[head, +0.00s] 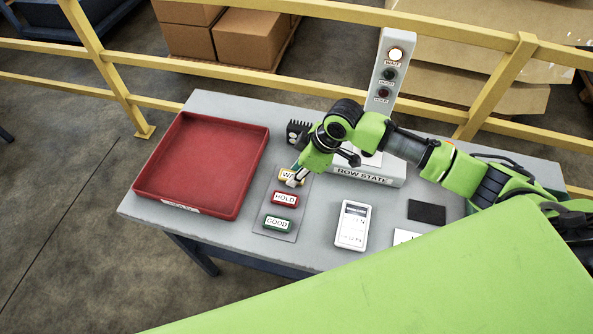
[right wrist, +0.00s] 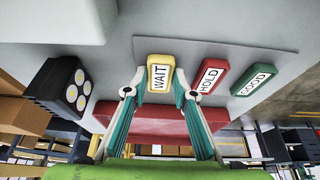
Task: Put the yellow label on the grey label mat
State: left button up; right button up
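The yellow label (head: 290,177), marked WAIT, is at the far end of a row on a light grey mat (head: 261,229), beyond the red HOLD label (head: 285,198) and green GOOD label (head: 277,223). My right gripper (head: 296,180) reaches down onto it and partly covers it. In the right wrist view my right gripper (right wrist: 160,78) has one fingertip against each long side of the yellow label (right wrist: 161,75); it looks shut on it. Whether the label touches the mat or is slightly raised is hard to tell. My left gripper is out of view.
A red tray (head: 155,193) stands at the table's left. A ROW STATE stand (head: 366,176) and signal post (head: 390,75) are behind. A white handheld device (head: 353,226) and a dark square pad (head: 426,212) lie to the right. A yellow railing (head: 300,95) runs behind the table.

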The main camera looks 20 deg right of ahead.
jog(key=shift+o, duration=1.3)
jog(key=shift+r, duration=0.15)
jog(key=b+v, duration=0.1)
jog(key=v, duration=1.1)
